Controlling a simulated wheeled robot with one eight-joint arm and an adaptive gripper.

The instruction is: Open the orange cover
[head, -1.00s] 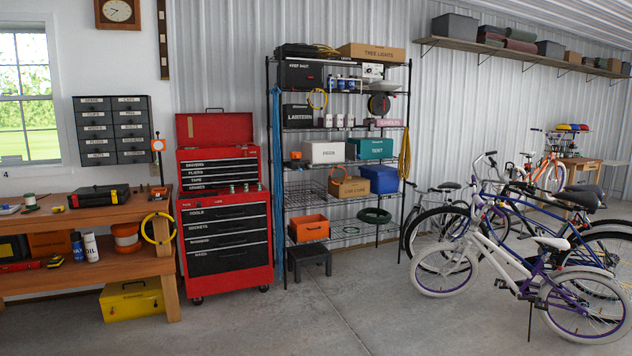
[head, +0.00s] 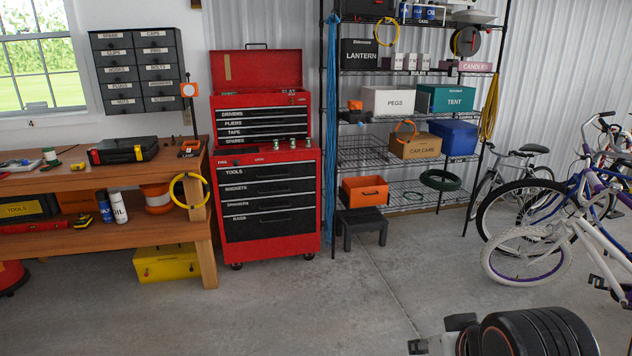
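No thing is plainly marked as the orange cover. An orange bin (head: 364,193) with a dark slot in its front sits low on the wire rack; I cannot tell whether it has a cover. A smaller orange piece (head: 355,105) is on a higher shelf. Another orange box (head: 80,201) is partly hidden on the workbench's lower shelf. What looks like my gripper (head: 438,336) shows at the bottom right edge, dark and light grey, cut off by the frame. It is far from the rack and appears to touch nothing. Its opening cannot be made out.
A red tool chest (head: 311,162) with its lid up stands between the wooden workbench (head: 45,183) and the wire rack (head: 407,208). A black stool (head: 361,222) sits before the rack. Bicycles (head: 525,245) stand at right. The concrete floor in front is clear.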

